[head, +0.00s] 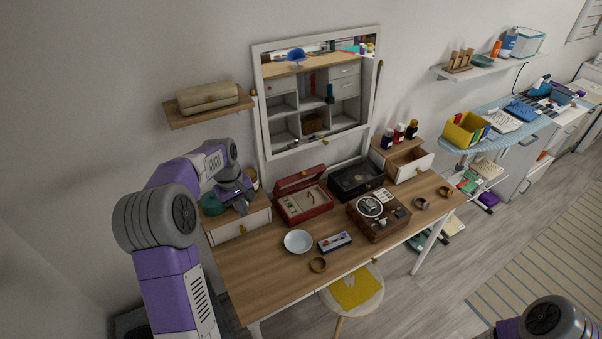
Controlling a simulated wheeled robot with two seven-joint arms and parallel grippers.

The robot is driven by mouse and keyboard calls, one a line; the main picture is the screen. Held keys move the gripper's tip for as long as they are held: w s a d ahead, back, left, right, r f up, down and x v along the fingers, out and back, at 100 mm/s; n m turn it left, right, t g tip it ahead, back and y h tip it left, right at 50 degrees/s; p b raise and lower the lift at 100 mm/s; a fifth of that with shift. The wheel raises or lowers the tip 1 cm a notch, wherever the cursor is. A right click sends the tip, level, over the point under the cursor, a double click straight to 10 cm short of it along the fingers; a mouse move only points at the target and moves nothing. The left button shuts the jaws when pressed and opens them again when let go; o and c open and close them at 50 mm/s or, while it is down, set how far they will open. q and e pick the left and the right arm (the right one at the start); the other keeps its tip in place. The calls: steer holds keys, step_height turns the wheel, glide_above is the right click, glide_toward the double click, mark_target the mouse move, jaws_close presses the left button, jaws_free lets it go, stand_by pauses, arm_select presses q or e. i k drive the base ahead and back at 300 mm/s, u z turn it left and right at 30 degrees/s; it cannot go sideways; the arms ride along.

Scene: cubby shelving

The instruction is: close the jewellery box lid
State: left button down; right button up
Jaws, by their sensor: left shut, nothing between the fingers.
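A red jewellery box (305,214) stands on the wooden dressing table (262,277), below the mirror. Its lid (299,179) is raised and tilted back at the rear; small items lie on the pale lining inside. My left gripper (242,207) is shut and empty. It is to the left of the red box, over the small left drawer unit, and appears apart from the lid. Only part of my right arm shows at the bottom right corner; its gripper is out of view.
A black box (354,181) and a brown box with a round dial (379,216) stand right of the red box. A white dish (298,241), a small patterned case (335,242) and a ring-shaped item (318,265) lie in front. The mirror (315,92) rises behind.

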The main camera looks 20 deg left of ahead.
mark_target(299, 179)
steer(key=z, duration=0.15)
steer(key=i, duration=1.2)
steer(key=u, duration=0.25)
